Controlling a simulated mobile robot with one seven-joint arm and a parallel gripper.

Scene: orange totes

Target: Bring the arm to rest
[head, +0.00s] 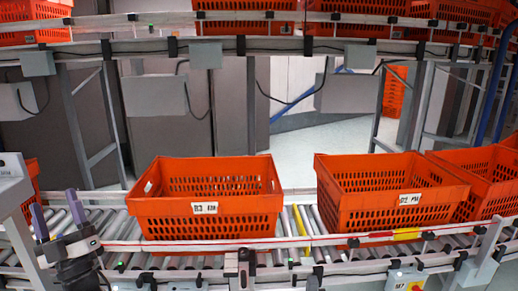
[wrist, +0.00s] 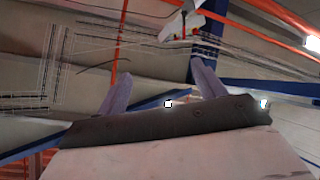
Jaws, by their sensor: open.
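My gripper (head: 55,216) is at the left of the head view, in front of the lower roller conveyor. Its two purple-grey fingers point upward and stand apart, with nothing between them. In the wrist view my gripper (wrist: 158,85) shows both fingers spread and empty, with ceiling beams and wires behind them. The nearest full orange tote (head: 209,228) stands on the rollers to the right of my gripper, apart from it.
A second orange tote (head: 385,212) stands further right on the lower conveyor (head: 298,222), with another tote (head: 488,180) beside it. An upper conveyor (head: 270,46) carries more totes. A control box with a red button (head: 416,287) is at the front right.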

